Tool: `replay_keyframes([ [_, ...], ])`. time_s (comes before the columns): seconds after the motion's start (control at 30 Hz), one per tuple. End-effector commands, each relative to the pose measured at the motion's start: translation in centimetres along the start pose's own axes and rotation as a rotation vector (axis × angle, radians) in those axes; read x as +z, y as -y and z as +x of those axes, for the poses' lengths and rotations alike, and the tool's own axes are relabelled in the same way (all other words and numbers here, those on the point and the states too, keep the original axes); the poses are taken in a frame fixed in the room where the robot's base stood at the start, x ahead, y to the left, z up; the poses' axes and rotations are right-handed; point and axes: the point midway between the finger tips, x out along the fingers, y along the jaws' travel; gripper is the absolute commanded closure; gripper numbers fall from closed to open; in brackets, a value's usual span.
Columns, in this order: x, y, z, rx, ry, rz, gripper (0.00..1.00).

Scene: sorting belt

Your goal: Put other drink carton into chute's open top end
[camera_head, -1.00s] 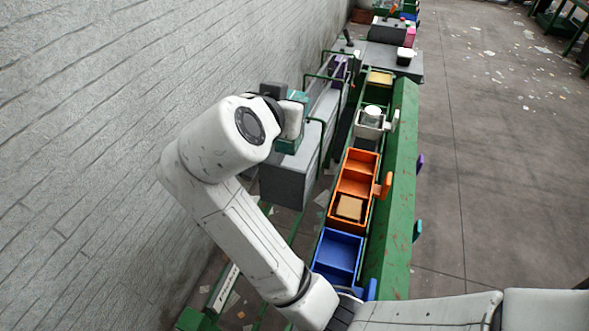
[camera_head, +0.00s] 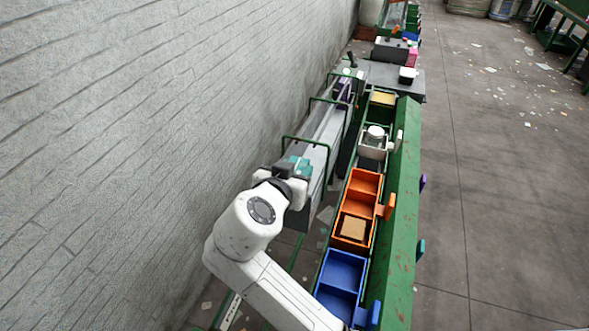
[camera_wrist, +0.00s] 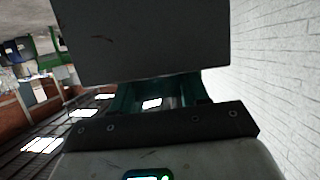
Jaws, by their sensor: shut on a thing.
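My gripper (camera_head: 296,168), with teal parts at its end, is at the near end of the long grey chute (camera_head: 320,140) beside the wall. The carton's far side is hidden. In the head view the carton is too small and covered to make out, and I cannot tell whether it touches the chute.
Right of the chute, a green frame (camera_head: 403,215) carries a blue bin (camera_head: 340,272), an orange bin (camera_head: 366,182) with a tan block (camera_head: 354,227), and a grey bin with a white item (camera_head: 376,133). Green hoops (camera_head: 292,138) arch over the chute. The brick wall (camera_head: 150,120) is close on the left.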

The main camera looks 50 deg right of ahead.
Motion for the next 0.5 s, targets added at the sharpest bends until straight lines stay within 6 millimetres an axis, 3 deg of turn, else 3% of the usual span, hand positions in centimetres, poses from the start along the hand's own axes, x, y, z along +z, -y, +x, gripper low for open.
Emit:
replay_keyframes([
  [0.5,0.83,0.0,0.34,0.0,0.0,0.001,1.0],
])
